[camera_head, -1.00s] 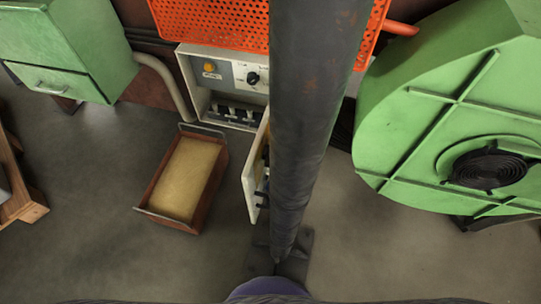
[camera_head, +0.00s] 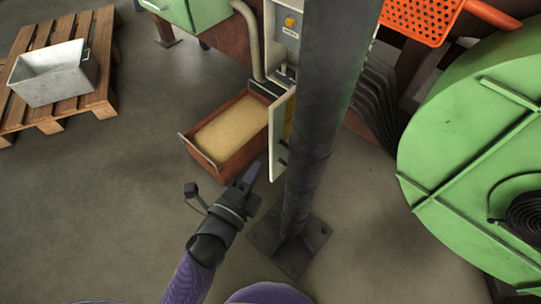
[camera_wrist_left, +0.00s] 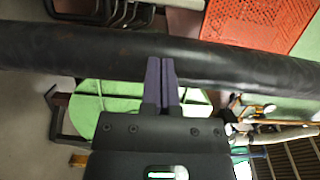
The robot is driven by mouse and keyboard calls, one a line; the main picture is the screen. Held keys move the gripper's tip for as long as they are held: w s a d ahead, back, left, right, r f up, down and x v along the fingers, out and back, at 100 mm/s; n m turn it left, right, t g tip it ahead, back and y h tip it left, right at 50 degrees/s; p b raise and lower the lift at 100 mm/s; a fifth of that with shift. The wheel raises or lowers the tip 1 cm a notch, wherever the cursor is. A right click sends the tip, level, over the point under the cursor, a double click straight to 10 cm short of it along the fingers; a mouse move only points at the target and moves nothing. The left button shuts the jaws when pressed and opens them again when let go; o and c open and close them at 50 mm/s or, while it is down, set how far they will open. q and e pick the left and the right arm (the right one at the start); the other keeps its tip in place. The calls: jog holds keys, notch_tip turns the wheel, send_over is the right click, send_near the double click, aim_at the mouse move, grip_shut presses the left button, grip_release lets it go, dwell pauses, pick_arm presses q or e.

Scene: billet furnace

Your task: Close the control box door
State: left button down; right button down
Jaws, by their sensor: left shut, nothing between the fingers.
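The control box (camera_head: 287,35) is a pale box with a yellow button, at the top centre of the head view, partly hidden by a dark post (camera_head: 325,110). Its pale door (camera_head: 279,140) stands open, swung out toward me, with a dark handle on it. My left gripper (camera_head: 251,173) is shut and empty, just left of and below the door's lower end, apparently apart from it. In the left wrist view its purple fingers (camera_wrist_left: 162,68) are together in front of the dark post. My right gripper is not in view.
The post stands on a floor plate (camera_head: 290,246) just right of my left gripper. A brown bin of yellow material (camera_head: 206,155) lies left of the door. A green fan housing (camera_head: 450,140) fills the right. A pallet (camera_head: 90,98) with a metal tub (camera_head: 48,75) stands at far left.

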aim_at(276, 134)
pick_arm(q)
jog(key=b+x, duration=0.2)
jog(key=x, duration=0.8)
jog(key=shift+r+b, duration=0.15)
jog(key=shift+b, duration=0.15)
jog(key=shift+w, duration=0.15)
jog(key=shift+a, duration=0.1)
